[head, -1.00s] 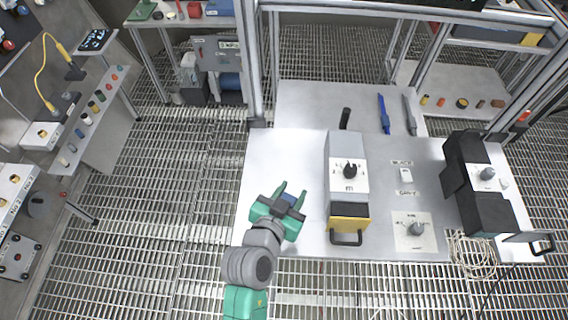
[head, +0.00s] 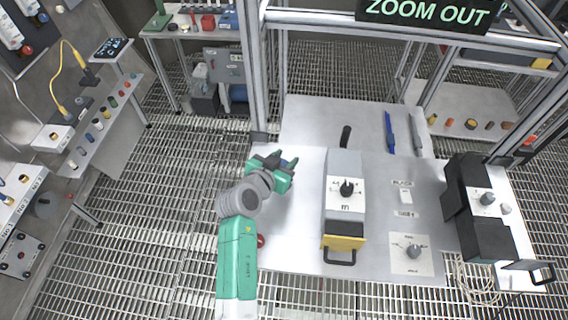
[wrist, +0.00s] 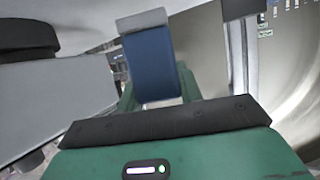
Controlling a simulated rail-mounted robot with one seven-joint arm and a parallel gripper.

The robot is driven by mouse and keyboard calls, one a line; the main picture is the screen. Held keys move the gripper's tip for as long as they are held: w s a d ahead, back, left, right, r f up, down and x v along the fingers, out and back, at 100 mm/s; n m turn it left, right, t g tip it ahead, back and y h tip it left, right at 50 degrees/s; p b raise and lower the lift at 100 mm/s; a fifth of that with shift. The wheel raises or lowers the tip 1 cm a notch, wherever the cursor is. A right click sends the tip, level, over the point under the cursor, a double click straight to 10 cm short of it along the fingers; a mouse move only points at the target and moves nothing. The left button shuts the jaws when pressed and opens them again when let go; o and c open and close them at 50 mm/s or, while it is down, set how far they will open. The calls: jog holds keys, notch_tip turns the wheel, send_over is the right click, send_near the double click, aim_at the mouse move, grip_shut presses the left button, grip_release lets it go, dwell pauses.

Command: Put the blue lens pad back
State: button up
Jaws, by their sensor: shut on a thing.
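The blue lens pad (wrist: 152,62) is a blue block with a grey end strip. In the wrist view it stands up between the green fingers of my gripper (wrist: 152,85). In the head view my gripper (head: 284,166) is above the left part of the white table, left of the grey boxed device. A small dark-blue bit of the pad (head: 288,162) shows at its fingers there. My gripper is shut on the pad. Most of the pad is hidden by the gripper in the head view.
The grey device (head: 343,178) with a dial and yellow end stands right of my gripper. A blue tool (head: 390,132) and a grey tool (head: 416,134) lie farther back. A black device (head: 470,205) is at the right. A metal post (head: 257,80) rises behind my gripper.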

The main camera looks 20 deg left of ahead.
aim_at(284, 164)
jog(key=shift+w+a, duration=0.1)
jog(key=shift+w, duration=0.2)
jog(key=shift+w+f, duration=0.2)
jog(key=shift+f, duration=1.65)
jog(key=shift+f, duration=0.15)
jog(key=o, duration=1)
